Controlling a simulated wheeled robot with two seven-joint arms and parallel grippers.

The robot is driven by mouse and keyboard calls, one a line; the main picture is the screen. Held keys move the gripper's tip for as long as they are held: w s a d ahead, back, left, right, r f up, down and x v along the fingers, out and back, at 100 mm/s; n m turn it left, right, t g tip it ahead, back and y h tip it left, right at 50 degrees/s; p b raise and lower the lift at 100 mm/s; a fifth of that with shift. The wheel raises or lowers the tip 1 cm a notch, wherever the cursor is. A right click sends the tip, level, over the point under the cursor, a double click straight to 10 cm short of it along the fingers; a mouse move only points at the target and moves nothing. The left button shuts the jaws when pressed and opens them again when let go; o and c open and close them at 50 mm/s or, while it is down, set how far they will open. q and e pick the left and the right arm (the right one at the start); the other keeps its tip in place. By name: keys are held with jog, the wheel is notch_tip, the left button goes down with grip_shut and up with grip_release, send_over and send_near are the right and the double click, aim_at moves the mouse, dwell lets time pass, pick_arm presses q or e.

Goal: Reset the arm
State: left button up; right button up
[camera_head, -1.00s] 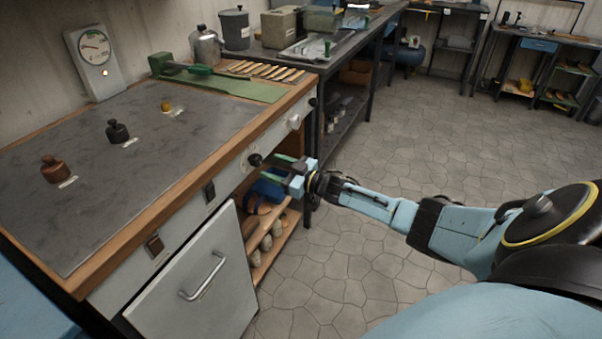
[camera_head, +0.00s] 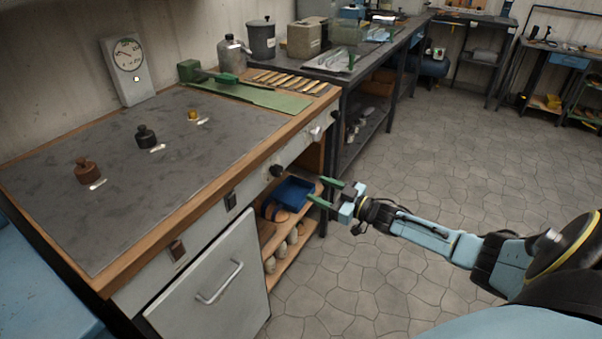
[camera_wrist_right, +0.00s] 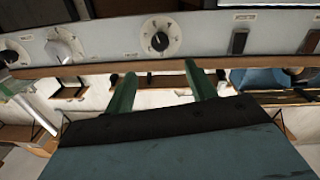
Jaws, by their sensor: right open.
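My right gripper (camera_head: 322,192) is open and empty, with green fingers. In the head view it is in front of the bench's right end, apart from the front panel and to the right of the black knob (camera_head: 277,171). In the right wrist view its two fingers (camera_wrist_right: 158,93) point toward the panel, below a black knob (camera_wrist_right: 160,37). My left gripper is not in view.
The bench front has a white door with a handle (camera_head: 219,283) and open shelves with a blue bin (camera_head: 294,193). Weights, a dial gauge (camera_head: 128,70) and a green mat (camera_head: 239,92) are on top. The floor at right is clear.

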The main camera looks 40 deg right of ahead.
jog(key=s+a+f+m+g+h+p, duration=0.25)
jog(key=s+f+g+p, duration=0.2)
jog(key=s+f, duration=0.6)
jog(key=s+a+f+m+g+h+p, duration=0.1)
jog(key=s+a+f+g+h+p, duration=0.35)
jog(key=s+f, duration=0.6)
pick_arm(q)
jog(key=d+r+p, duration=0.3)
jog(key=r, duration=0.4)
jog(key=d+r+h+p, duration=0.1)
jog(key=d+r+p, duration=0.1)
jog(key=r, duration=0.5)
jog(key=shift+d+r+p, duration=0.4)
jog(key=shift+p, duration=0.05)
pick_arm(e)
jog(key=s+a+f+g, duration=0.2)
jog(key=s+a, duration=0.2)
jog(key=s, duration=0.5)
jog(key=s+a+f+g, duration=0.1)
jog(key=s+a, duration=0.3)
jog(key=s, duration=0.5)
jog(key=s+a+f+g, duration=0.2)
jog(key=s+a+g, duration=0.2)
jog(key=s, duration=0.5)
jog(key=shift+f+y, duration=0.35)
jog(key=shift+y, duration=0.05)
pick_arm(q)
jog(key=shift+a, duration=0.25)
pick_arm(e)
jog(key=shift+a, duration=0.1)
